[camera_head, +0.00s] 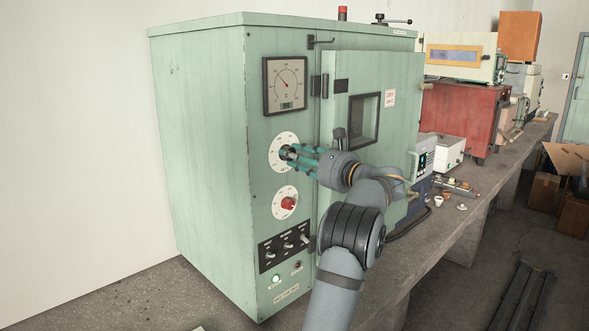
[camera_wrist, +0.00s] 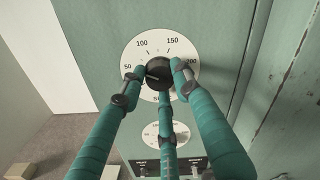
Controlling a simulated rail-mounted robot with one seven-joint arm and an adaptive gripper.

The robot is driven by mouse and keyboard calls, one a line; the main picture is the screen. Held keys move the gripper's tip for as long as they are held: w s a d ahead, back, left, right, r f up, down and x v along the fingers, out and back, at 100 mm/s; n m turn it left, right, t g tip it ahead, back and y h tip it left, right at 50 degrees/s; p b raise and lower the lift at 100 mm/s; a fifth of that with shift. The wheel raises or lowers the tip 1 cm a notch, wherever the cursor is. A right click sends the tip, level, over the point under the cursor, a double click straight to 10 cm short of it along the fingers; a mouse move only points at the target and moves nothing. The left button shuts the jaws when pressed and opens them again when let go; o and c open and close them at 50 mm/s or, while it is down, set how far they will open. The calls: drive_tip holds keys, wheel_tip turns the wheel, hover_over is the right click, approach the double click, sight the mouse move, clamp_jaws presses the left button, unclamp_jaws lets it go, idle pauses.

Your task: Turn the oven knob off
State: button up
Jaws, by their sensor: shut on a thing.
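The oven is a tall pale green cabinet (camera_head: 205,150) on the bench. Its upper dial (camera_head: 277,153) is white. In the wrist view that dial (camera_wrist: 131,60) shows numbers such as 50, 100 and 150 around a black knob (camera_wrist: 157,70). My gripper (camera_head: 293,155) has teal fingers and is at the upper dial. In the wrist view my gripper (camera_wrist: 160,78) is shut on the black knob, with fingers on both sides and one below. The fingers cover parts of the dial. A red knob (camera_head: 289,203) sits on a lower white dial (camera_head: 279,210), clear of my gripper.
A temperature gauge (camera_head: 285,85) is above the dials. Cups (camera_head: 438,201) and other equipment stand further right.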

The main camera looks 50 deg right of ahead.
drive_tip(key=shift+s+d+n+b, duration=0.1)
drive_tip(key=shift+n+b, duration=3.8)
drive_tip(key=shift+n, duration=2.3)
drive_tip(key=shift+r, duration=0.1)
drive_tip(key=o, duration=1)
drive_tip(key=shift+d, duration=0.1)
drive_tip(key=shift+o, duration=0.8)
drive_tip(key=s+a, duration=0.2)
drive_tip(key=s, duration=0.9)
drive_tip(key=shift+s, duration=0.4)
